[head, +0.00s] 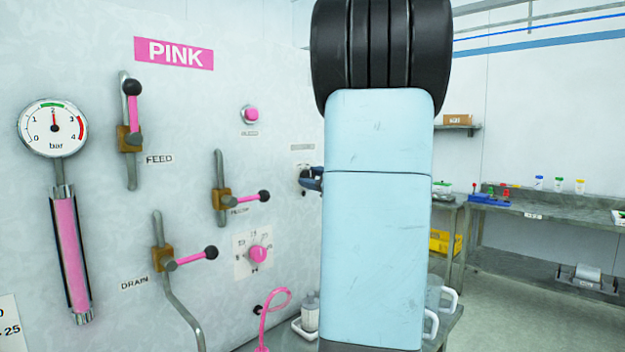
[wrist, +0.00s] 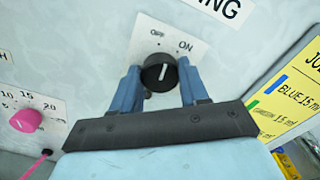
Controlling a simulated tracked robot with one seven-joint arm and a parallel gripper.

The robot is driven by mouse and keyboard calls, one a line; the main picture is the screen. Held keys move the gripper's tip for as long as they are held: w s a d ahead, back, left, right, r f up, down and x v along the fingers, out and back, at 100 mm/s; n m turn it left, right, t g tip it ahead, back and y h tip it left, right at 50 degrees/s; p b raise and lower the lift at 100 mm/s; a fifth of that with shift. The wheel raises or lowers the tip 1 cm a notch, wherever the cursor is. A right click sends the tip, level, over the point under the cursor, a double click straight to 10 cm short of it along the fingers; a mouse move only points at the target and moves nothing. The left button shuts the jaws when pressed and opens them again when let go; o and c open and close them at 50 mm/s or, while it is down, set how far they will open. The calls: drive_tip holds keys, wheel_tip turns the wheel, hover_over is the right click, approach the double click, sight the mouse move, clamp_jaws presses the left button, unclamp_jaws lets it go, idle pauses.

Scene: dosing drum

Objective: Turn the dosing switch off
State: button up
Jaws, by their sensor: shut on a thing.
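The dosing switch (wrist: 154,76) is a round black knob with a white pointer line, on a white plate marked OFF and ON. Its pointer leans up and to the right, toward ON. My gripper (wrist: 159,72) has its blue fingers on either side of the knob and is shut on it. In the head view, the gripper (head: 312,180) shows only partly at the panel, beside my pale blue arm. The switch is mostly hidden there.
The PINK panel carries a feed valve (head: 133,110), a drain valve (head: 190,258), a pink dial (head: 258,254) and a pink button (head: 251,115). A yellow card (wrist: 285,105) is right of the switch. A bench (head: 540,212) stands at the far right, with open floor before it.

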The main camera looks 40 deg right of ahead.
drive_tip(key=shift+a+f+n, duration=0.1)
drive_tip(key=shift+f+n, duration=0.05)
drive_tip(key=shift+n, duration=2.15)
drive_tip(key=o, duration=1.1)
drive_tip(key=shift+c, duration=0.2)
drive_tip(key=shift+s, duration=0.1)
drive_tip(key=s+d, duration=0.2)
drive_tip(key=s, duration=1.1)
drive_tip(key=shift+s, duration=0.25)
